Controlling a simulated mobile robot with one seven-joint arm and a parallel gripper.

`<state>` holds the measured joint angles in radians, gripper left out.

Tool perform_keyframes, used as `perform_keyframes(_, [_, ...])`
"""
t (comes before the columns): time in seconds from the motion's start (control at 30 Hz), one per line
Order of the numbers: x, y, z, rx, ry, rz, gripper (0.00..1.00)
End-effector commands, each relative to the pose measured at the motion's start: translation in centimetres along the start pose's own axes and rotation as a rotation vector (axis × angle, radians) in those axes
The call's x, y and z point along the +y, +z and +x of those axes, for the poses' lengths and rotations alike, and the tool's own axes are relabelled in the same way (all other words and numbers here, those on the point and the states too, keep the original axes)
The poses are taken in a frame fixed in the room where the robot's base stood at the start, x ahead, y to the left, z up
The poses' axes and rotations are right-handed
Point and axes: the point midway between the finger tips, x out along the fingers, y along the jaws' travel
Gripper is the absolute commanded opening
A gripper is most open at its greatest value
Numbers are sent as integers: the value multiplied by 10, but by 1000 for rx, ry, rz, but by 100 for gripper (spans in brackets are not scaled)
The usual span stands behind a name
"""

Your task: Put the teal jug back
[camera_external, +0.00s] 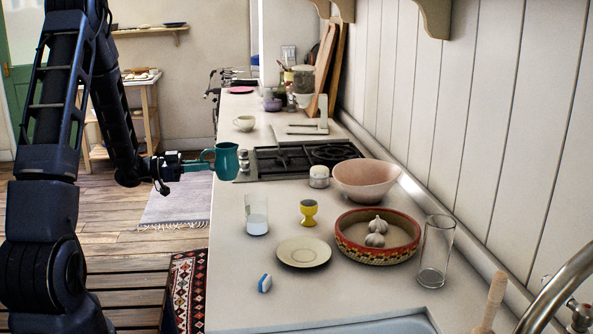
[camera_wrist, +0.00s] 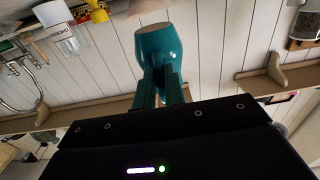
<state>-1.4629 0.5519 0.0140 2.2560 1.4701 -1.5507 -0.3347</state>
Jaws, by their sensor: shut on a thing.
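The teal jug (camera_external: 227,161) is at the left edge of the counter, beside the stove, upright in the external view. My gripper (camera_external: 199,164) reaches in from the left and is shut on the jug's handle side. In the wrist view the teal jug (camera_wrist: 159,47) fills the top middle, straight ahead of my gripper (camera_wrist: 161,86). The wrist picture appears upside down. I cannot tell whether the jug's base touches the counter or hangs just above it.
The black hob (camera_external: 300,157) and small shakers (camera_external: 243,161) are right of the jug. A cup (camera_external: 244,122) stands behind. A glass (camera_external: 257,215), yellow egg cup (camera_external: 308,212), saucer (camera_external: 303,252), patterned bowl (camera_external: 377,256) and pink bowl (camera_external: 366,181) stand nearer.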

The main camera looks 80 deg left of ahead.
Motion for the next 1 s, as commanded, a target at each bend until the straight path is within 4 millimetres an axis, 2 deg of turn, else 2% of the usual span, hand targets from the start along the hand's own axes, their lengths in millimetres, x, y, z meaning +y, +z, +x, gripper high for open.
perform_keyframes(0.4, [1, 39, 72, 1, 5, -2, 0])
perform_keyframes(0.53, [1, 45, 86, 0, 3, -1, 0])
perform_keyframes(0.77, [1, 50, 95, 1, 3, 0, 0])
perform_keyframes(1.0, [1, 67, 121, 0, 3, -3, 0])
